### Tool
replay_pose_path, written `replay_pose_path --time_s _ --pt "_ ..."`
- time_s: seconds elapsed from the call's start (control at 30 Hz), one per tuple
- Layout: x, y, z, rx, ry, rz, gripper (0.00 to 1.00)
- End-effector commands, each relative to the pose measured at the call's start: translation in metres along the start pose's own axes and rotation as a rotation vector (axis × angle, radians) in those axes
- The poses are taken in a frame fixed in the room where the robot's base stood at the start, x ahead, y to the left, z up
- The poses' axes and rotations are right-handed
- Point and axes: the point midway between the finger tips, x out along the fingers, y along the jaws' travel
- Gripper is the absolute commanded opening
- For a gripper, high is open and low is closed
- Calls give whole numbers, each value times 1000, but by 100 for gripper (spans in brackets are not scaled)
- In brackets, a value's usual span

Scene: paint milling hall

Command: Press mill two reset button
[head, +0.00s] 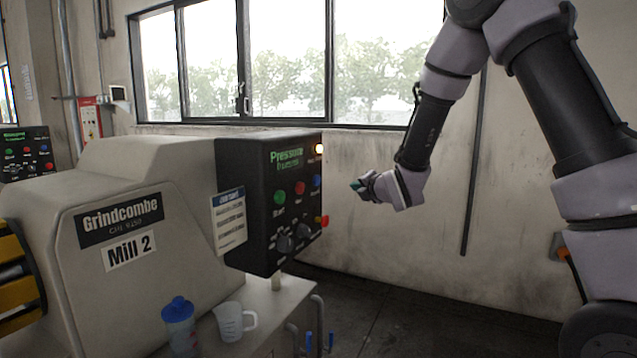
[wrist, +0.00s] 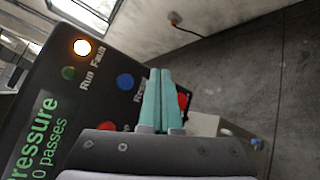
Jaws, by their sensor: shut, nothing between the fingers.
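The Mill 2 control box (head: 255,180) is black. Its blue button (head: 316,181) sits at the right of the button row; in the wrist view the blue button (wrist: 125,81) has a partly hidden label starting "Res". A lamp (head: 319,149) above it glows amber, and the wrist view shows this lit lamp (wrist: 82,47) by "Fault". My gripper (head: 357,185) is right of the box in the head view, pointing towards it. Its teal fingers (wrist: 160,73) are shut together and empty. They show right of the blue button, with no contact visible.
A green button (head: 279,197), a red button (head: 299,188), dark knobs (head: 284,244) and a red side knob (head: 322,221) are on the same box. A blue-capped bottle (head: 179,325) and white jug (head: 231,321) stand below. Another control panel (head: 27,152) is far left. Floor right of the box is clear.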

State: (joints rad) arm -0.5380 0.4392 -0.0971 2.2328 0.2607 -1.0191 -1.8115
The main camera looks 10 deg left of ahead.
Motion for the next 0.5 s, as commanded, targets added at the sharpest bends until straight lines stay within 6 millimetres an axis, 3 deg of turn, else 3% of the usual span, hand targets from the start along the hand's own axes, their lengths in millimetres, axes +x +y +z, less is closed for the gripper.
replay_pose_path --time_s 0.27,0.5 --pt "3 2 -2 2 0 0 0" --pt "22 17 -16 3 1 1 0"
